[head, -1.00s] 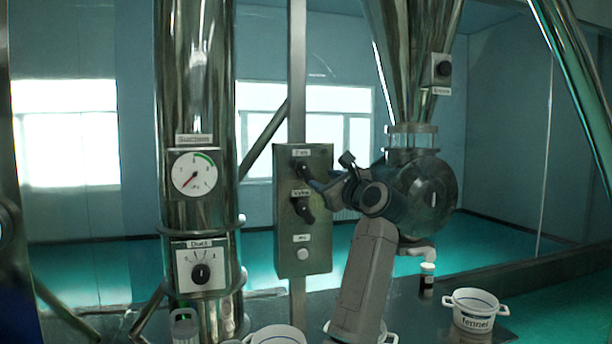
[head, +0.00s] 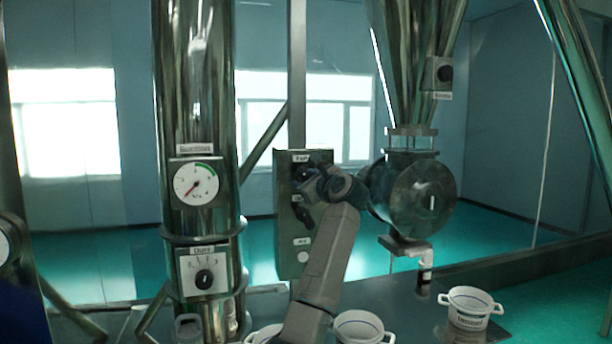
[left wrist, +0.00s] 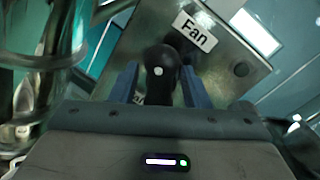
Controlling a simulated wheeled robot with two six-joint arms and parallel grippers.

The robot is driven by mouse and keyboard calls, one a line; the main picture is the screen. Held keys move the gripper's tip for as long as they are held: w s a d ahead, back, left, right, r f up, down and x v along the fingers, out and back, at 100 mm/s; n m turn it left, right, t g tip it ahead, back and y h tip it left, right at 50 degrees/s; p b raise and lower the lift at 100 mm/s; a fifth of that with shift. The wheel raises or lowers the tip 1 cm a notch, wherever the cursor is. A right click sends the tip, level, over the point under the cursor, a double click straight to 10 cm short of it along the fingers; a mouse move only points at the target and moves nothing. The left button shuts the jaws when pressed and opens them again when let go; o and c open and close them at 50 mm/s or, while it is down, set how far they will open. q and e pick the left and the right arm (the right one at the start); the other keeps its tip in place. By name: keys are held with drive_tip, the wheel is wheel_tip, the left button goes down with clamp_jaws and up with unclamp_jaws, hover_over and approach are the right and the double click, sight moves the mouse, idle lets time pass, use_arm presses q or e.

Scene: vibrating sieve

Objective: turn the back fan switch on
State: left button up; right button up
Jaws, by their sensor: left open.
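The grey control box (head: 288,255) is on the post left of centre in the head view. Its top switch is a black knob (left wrist: 160,75) beside a white label (left wrist: 194,31) that reads "Fan" in the left wrist view. My left gripper (left wrist: 157,84) is open, with one blue finger on each side of this knob. Whether the fingers touch the knob is not clear. In the head view my left gripper (head: 308,183) is at the top of the box and hides most of the switch. My right gripper is not in view.
A second black knob (head: 302,214) and a white button (head: 303,257) are lower on the box. A steel column with a gauge (head: 196,184) and a dial (head: 205,279) stands left. A round steel housing (head: 422,196) stands right. White pots (head: 470,308) are on the table.

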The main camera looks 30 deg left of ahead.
use_arm(q)
clamp_jaws()
drive_tip(key=shift+f, duration=0.1)
